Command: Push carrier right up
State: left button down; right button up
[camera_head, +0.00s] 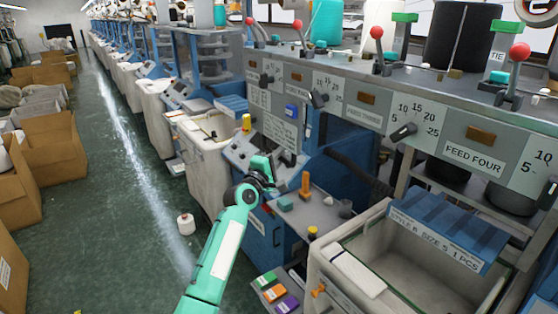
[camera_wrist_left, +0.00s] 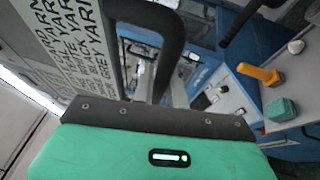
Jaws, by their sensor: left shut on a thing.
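My left arm comes in from the left in the head view, and its green and black gripper (camera_head: 266,174) is at the front of the blue knitting machine (camera_head: 330,190), beside the small control panel. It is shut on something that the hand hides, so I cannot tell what. No part in view can be clearly made out as the right carrier. The lever also shows in the left wrist view (camera_wrist_left: 258,74). My right gripper is not in view.
A teal block (camera_head: 285,204) sits on the ledge near the lever, and a grey knob (camera_head: 345,210) is further right. Dials labelled for feeds line the panel above. A grey bin (camera_head: 400,285) stands at lower right. A white cone (camera_head: 186,223) is on the clear aisle floor.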

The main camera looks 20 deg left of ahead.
aim_at(278, 143)
pick_arm(q)
jog(key=shift+a+r+p, duration=0.1)
jog(key=shift+r+p, duration=0.7)
jog(key=shift+r, duration=1.05)
jog(key=c, duration=1.5)
grip_release()
jog(key=shift+o, duration=0.5)
jog(key=shift+f, duration=0.2)
jog(key=shift+s+f, duration=0.15)
jog(key=shift+s, duration=0.1)
jog(key=b+v, duration=0.4)
jog(key=v, duration=0.9)
jog(key=shift+s, duration=0.2)
